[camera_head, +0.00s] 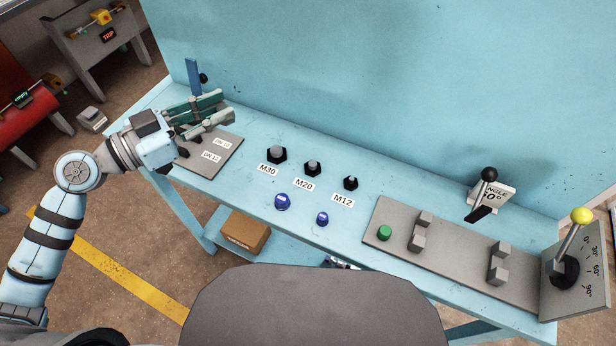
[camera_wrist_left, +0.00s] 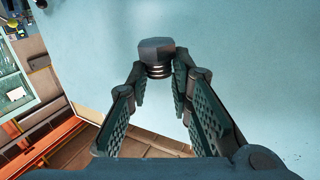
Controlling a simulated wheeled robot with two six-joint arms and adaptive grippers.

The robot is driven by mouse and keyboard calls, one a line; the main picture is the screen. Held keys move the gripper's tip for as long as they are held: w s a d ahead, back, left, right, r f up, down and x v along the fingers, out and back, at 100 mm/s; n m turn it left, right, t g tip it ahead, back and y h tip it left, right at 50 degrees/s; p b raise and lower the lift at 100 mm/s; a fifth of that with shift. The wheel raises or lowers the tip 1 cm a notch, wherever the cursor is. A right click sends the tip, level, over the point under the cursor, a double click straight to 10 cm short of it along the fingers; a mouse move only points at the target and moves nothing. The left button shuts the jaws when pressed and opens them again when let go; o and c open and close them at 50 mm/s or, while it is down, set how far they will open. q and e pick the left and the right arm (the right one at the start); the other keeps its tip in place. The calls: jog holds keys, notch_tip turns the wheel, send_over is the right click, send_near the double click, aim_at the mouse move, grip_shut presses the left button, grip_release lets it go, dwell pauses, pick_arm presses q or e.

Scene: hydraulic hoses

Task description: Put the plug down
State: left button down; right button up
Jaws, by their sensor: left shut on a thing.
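In the left wrist view a dark plug (camera_wrist_left: 157,52) with a hexagonal head and a ringed lower part sits between the fingertips of my left gripper (camera_wrist_left: 160,88). In the head view my left gripper (camera_head: 218,112) is shut on it above the grey plate at the bench's left end. I cannot make out the held plug clearly in the head view. Black hexagonal pieces stand on the bench behind the labels M30 (camera_head: 277,154), M20 (camera_head: 312,168) and M12 (camera_head: 351,183). My right gripper is not in view.
The grey plate (camera_head: 228,158) carries two white labels. Two blue caps (camera_head: 282,201) (camera_head: 322,219) lie in front of the hex pieces. A grey fixture (camera_head: 450,262) with a green button (camera_head: 384,232) and a yellow-knobbed lever (camera_head: 580,216) are at right. A blue post (camera_head: 192,72) stands behind my gripper.

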aim_at(233, 168)
pick_arm(q)
jog(key=w+a+r+n+t+y, duration=0.1)
jog(key=w+a+r, duration=0.1)
jog(key=w, duration=0.2)
notch_tip(233, 168, down, 20)
jog(key=b, duration=0.5)
jog(key=shift+s+f, duration=0.15)
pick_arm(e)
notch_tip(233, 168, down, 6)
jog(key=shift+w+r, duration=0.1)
pick_arm(q)
jog(key=shift+f+b, duration=0.1)
jog(key=shift+b, duration=0.25)
jog(key=c, duration=1.5)
grip_release()
jog(key=shift+o, duration=0.3)
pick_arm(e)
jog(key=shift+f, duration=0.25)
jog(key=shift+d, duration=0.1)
